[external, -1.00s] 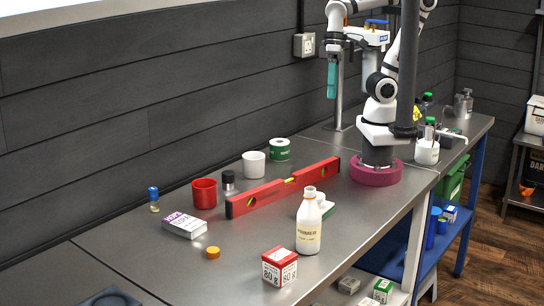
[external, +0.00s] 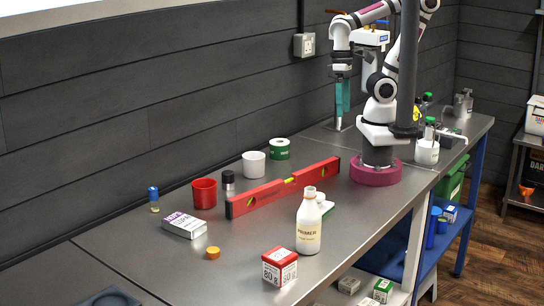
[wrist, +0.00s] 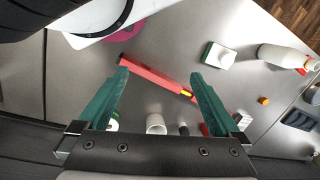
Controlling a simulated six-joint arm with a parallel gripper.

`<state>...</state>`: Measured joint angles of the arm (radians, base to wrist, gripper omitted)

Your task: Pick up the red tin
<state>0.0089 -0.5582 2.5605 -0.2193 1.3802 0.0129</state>
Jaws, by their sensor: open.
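The red tin (external: 204,194) is an open-topped red cylinder standing upright on the grey metal bench, left of the red spirit level. In the wrist view a small part of the red tin (wrist: 205,130) shows beside the right finger, which hides much of it. My gripper (external: 342,112) is high above the bench near my base, well to the right of the tin, with teal fingers pointing down. In the wrist view my gripper (wrist: 158,75) has its fingers wide apart with nothing held between them.
A small dark-capped bottle (external: 228,183) stands close right of the tin, with a white cup (external: 254,164) and a green-and-white roll (external: 279,149) beyond. The red level (external: 284,187) lies in front. A white-purple box (external: 184,225) and blue-capped vial (external: 154,200) are on the left.

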